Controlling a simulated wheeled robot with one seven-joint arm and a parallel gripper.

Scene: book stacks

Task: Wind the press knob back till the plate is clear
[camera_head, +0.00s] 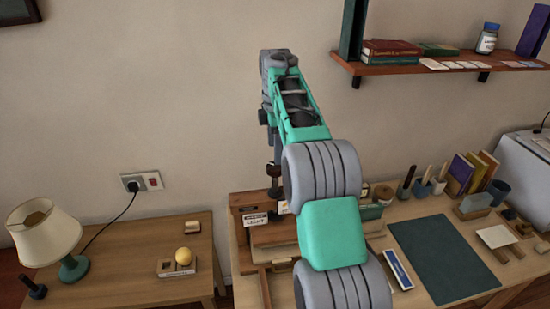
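A wooden frame (240,207) with a white label stands at the left end of the desk. It may be the press, but my arm covers much of it. No press knob or plate can be clearly made out. My gripper (274,170) points down over the back of this wooden frame, a small dark shape to the left of my grey and green arm. Its fingers are too small and partly hidden to tell open from shut, or whether they touch anything.
A dark green mat (440,258) lies on the desk, with books (468,172) and small holders behind it. A shelf (430,66) juts from the wall at upper right. A side table (140,250) at left holds a lamp (45,235) and a yellow ball (183,256).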

